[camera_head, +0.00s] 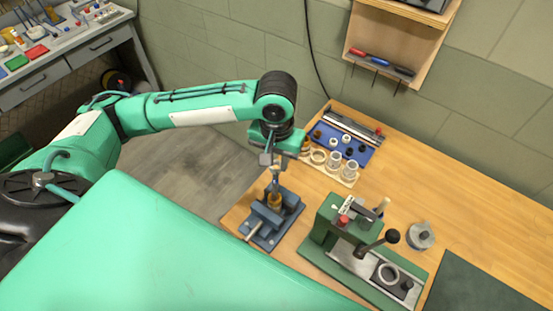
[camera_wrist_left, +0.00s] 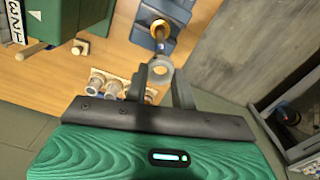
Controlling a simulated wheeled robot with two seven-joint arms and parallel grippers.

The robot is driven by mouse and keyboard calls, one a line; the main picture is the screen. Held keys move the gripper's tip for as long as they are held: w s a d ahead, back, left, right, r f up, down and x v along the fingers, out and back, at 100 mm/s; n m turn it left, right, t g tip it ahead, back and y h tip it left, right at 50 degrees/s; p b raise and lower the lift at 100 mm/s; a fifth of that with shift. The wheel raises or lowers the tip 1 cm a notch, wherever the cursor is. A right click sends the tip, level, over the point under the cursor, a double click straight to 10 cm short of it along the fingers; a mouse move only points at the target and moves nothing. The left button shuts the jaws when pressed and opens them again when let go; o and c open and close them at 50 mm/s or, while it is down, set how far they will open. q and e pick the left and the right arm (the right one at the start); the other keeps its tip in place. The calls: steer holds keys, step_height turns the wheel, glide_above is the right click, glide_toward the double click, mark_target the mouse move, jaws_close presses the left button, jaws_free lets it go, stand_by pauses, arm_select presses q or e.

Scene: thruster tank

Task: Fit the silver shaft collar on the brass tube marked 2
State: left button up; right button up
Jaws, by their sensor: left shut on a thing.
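My left gripper (camera_head: 271,167) points down above the blue vise (camera_head: 260,226). In the left wrist view its fingers (camera_wrist_left: 160,76) are shut on a silver shaft collar (camera_wrist_left: 160,66), which looks like a pale ring. A brass tube (camera_head: 275,200) stands upright in the vise. In the left wrist view the brass tube (camera_wrist_left: 159,32) lies just beyond the collar, nearly in line with it. I cannot tell whether collar and tube touch. No number is readable on the tube. My right gripper is not in view.
A wooden rack (camera_head: 348,182) with several rings and a blue tray (camera_head: 357,152) of small parts lie behind the vise. A green press (camera_head: 322,222) stands to the right, with a grey round part (camera_head: 420,236) beyond it. The right side of the wooden bench (camera_head: 470,200) is mostly clear.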

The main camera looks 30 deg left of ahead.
arm_select(q)
steer(key=shift+f+b, duration=0.3)
steer(key=shift+f, duration=0.15)
steer(key=shift+f+p, duration=0.1)
steer(key=shift+p, duration=0.2)
steer(key=shift+f, duration=1.4)
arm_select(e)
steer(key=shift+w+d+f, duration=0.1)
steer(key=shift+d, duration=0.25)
arm_select(q)
steer(key=o, duration=1)
steer(key=shift+o, duration=0.2)
